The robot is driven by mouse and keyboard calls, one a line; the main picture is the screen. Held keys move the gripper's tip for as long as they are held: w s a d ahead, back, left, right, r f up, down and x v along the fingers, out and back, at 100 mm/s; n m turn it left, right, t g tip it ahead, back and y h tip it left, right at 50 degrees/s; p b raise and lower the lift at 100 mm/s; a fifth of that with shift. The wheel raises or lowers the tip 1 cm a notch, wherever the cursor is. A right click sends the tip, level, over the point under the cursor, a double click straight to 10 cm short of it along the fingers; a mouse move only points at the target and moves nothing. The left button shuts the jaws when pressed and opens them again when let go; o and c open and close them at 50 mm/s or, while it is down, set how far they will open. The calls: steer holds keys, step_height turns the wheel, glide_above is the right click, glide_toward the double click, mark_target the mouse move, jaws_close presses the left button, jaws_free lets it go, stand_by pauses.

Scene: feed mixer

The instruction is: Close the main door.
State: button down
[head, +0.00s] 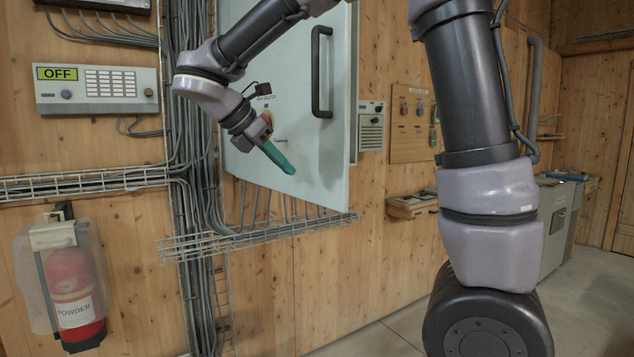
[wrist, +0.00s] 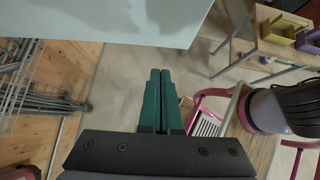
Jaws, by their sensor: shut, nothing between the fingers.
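The main door (head: 285,105) is a pale grey-blue cabinet panel on the wooden wall. It has a black vertical bar handle (head: 320,72) near its right edge. Its lower edge slopes down to the right, and it looks swung out from the wall on the handle side; how far is hard to tell. My gripper (head: 287,168) has green fingers, shut and empty, and overlaps the lower part of the door, left of and below the handle. In the wrist view, the shut fingers (wrist: 160,73) point toward the door's pale edge (wrist: 120,28). Contact with the door cannot be told.
A wire cable tray (head: 260,238) runs below the door, with cables to its left. A fire extinguisher (head: 73,290) and an OFF panel (head: 97,90) are at the left. A table (wrist: 275,45) and pink-framed chair (wrist: 215,95) show in the wrist view. Some bare floor (head: 390,335) shows.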

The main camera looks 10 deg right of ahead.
steer(key=w+d+f, duration=0.1)
steer(key=d, duration=0.1)
steer(key=w+d+f, duration=0.1)
steer(key=d+f, duration=0.1)
steer(key=w+d+f, duration=0.1)
steer(key=d, duration=0.2)
steer(key=shift+f, duration=0.3)
steer(key=shift+w+d, duration=0.3)
steer(key=shift+d, duration=0.15)
steer(key=shift+d, duration=0.1)
